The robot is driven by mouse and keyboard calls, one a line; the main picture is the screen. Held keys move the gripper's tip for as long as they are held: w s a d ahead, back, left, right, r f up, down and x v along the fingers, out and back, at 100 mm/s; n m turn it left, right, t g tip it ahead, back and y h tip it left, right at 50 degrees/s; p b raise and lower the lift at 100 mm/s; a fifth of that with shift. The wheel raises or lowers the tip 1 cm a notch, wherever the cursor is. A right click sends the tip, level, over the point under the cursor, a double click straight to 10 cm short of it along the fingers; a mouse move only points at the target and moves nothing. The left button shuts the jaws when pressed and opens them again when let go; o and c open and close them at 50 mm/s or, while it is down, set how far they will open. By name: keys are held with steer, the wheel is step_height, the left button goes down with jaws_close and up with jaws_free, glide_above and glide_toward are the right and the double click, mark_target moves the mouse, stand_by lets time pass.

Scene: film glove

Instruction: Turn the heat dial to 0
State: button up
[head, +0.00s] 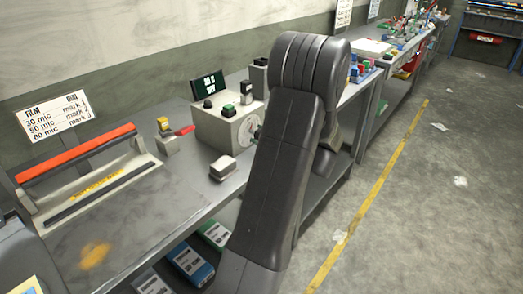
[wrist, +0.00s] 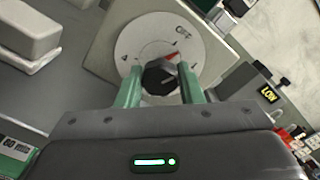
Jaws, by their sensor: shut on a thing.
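The heat dial is a black knob (wrist: 160,77) on a round white plate (wrist: 135,40) in the wrist view. The plate has printed marks, with what looks like "OFF" at its upper right. A red pointer mark lies just above and right of the knob, towards the upper right. My gripper (wrist: 161,82) has its two green fingers on either side of the knob, shut on it. In the head view the pale control box (head: 210,125) stands on the bench and shows part of the dial plate (head: 222,167). My arm hides the gripper there.
A film sealer (head: 100,190) with an orange handle and a sign (head: 52,118) listing film and dial marks are at left. A small pale block (head: 222,168) lies before the control box. A small dark display (head: 208,86) stands behind it. Open floor lies right.

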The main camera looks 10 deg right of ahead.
steer(key=n+b, duration=0.1)
steer(key=b, duration=0.1)
steer(key=n+b, duration=0.2)
steer(key=b, duration=0.1)
steer(key=shift+f, duration=0.25)
steer(key=shift+r+n+b, duration=0.1)
steer(key=shift+n+b, duration=0.6)
steer(key=shift+b, duration=0.05)
steer(key=shift+r, duration=0.1)
steer(key=o, duration=1)
steer(key=shift+c, duration=0.2)
steer(key=v, duration=1.3)
steer(key=shift+s+d, duration=0.25)
steer(key=shift+s, duration=0.05)
